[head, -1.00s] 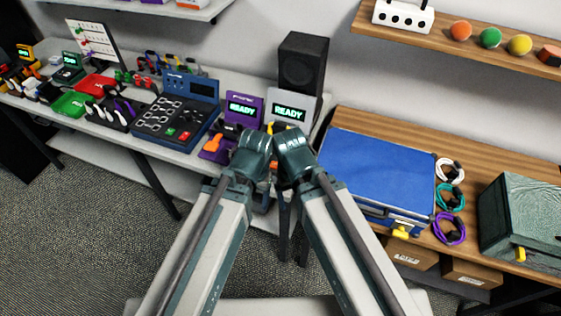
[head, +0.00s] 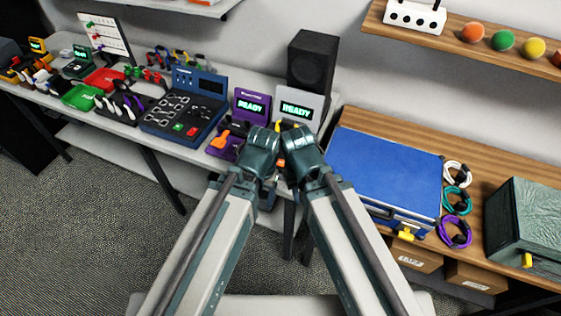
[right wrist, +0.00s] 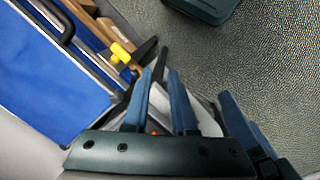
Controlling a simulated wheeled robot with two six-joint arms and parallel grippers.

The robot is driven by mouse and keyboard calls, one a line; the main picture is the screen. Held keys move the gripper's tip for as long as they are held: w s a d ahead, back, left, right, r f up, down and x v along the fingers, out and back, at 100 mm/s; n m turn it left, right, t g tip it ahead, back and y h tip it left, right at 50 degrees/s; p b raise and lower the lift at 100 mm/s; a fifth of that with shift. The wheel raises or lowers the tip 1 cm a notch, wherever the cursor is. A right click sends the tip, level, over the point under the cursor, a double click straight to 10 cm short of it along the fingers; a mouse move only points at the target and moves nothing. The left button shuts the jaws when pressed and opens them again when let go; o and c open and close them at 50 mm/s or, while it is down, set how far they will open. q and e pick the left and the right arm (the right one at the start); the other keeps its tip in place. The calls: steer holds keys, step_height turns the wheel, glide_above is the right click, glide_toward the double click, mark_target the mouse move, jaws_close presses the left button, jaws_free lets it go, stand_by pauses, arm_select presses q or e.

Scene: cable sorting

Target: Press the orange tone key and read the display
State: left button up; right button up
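A grey unit (head: 308,97) and a purple unit (head: 241,92) stand side by side at the bench's right end. Both green displays read READY. A small orange patch (head: 281,162) shows between my wrists; I cannot tell if it is the tone key. An orange part (head: 222,137) lies on the purple unit's base. My left gripper (head: 264,138) and right gripper (head: 298,140) are close together before the units, fingertips hidden in the head view. In the right wrist view, the right gripper's blue fingers (right wrist: 160,75) are a little apart, with nothing seen held.
A black speaker (head: 312,62) stands behind the units. A blue case (head: 385,170) lies on the wooden table at right, beside coiled cables (head: 457,202) and a green box (head: 523,225). A blue panel (head: 183,112) and trays (head: 82,96) fill the bench at left.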

jaws_close()
stand_by(1.2)
